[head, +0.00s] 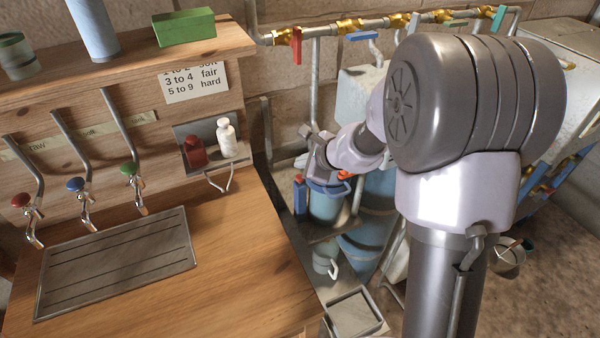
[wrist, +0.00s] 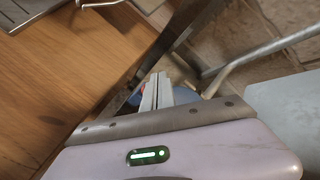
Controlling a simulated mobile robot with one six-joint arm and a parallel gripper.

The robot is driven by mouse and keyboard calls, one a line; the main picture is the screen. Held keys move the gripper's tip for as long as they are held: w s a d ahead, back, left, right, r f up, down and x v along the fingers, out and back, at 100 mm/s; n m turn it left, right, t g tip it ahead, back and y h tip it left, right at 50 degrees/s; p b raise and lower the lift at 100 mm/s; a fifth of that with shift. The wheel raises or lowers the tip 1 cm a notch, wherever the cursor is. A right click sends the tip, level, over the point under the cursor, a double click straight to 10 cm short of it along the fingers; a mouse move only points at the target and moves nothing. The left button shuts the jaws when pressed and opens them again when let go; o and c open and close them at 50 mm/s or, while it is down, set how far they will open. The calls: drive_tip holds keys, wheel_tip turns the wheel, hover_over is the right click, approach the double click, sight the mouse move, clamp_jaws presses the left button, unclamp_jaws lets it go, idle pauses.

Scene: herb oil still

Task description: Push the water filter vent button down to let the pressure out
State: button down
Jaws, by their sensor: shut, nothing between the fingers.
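The water filter (head: 325,205) is a blue canister with a darker blue top, standing beyond the counter's right end in the head view. A small orange-red part (head: 344,175) shows at its top, right beside my gripper; I cannot tell for sure that it is the vent button. My gripper (head: 318,176) is shut and empty, over the filter's top and pointing down. In the wrist view its pale fingers (wrist: 157,92) lie together, with a bit of the blue filter (wrist: 134,98) behind them. The fingers hide most of the top, and I cannot tell whether they touch it.
The wooden counter (head: 230,280) with taps and a drip tray (head: 120,262) lies to the left. Brass-fitted pipes (head: 380,24) run along the wall behind. A grey pipe (wrist: 265,50) crosses right of my fingers in the wrist view. A blue bottle (head: 299,196) stands close left of the filter.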

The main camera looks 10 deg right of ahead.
wheel_tip(320, 180, up, 4)
drive_tip(key=shift+f+p, duration=0.15)
drive_tip(key=shift+p, duration=1.1)
drive_tip(key=shift+f, duration=0.1)
